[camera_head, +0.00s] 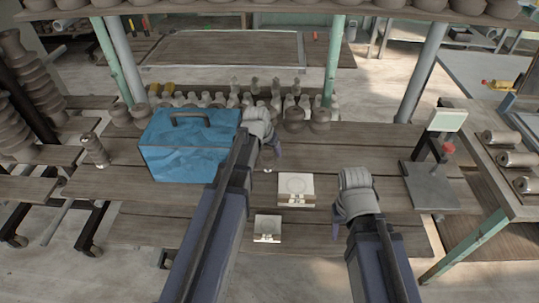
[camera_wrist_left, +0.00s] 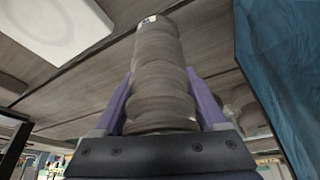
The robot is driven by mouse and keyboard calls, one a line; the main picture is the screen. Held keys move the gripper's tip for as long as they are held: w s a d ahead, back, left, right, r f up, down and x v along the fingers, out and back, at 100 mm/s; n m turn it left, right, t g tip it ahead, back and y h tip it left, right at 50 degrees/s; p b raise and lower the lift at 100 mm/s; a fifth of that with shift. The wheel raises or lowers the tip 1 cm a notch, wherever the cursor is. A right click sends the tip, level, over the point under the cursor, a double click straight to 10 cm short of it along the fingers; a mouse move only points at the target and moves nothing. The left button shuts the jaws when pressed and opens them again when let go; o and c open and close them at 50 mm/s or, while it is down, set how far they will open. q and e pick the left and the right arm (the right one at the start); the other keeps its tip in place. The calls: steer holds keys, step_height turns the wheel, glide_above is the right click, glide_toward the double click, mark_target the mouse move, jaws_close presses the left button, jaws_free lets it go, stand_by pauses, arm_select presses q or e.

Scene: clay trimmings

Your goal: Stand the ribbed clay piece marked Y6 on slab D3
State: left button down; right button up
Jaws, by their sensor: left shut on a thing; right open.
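My left gripper (camera_wrist_left: 163,105) is shut on a ribbed, brown-grey clay piece (camera_wrist_left: 161,75), its purple fingers on either side. A small pale label shows at the piece's far end, too small to read. In the head view my left gripper (camera_head: 277,150) is right of the blue box, and its arm and hand hide most of the piece. Two pale square slabs lie on the table: a larger one (camera_head: 296,183) and a nearer, smaller one (camera_head: 267,226). I cannot read their labels. My right gripper (camera_head: 338,228) is open, right of the slabs.
A blue box (camera_head: 188,145) with a handle stands left of my left gripper. Another ribbed piece (camera_head: 94,150) stands further left. Several clay pots line the back. A stand with a red knob (camera_head: 448,149) is at right. Table around the slabs is mostly clear.

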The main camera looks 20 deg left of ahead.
arm_select(q)
steer(key=shift+f, duration=0.15)
jaws_free()
stand_by(0.4)
steer(key=p+v, duration=1.1)
steer(key=v, duration=0.1)
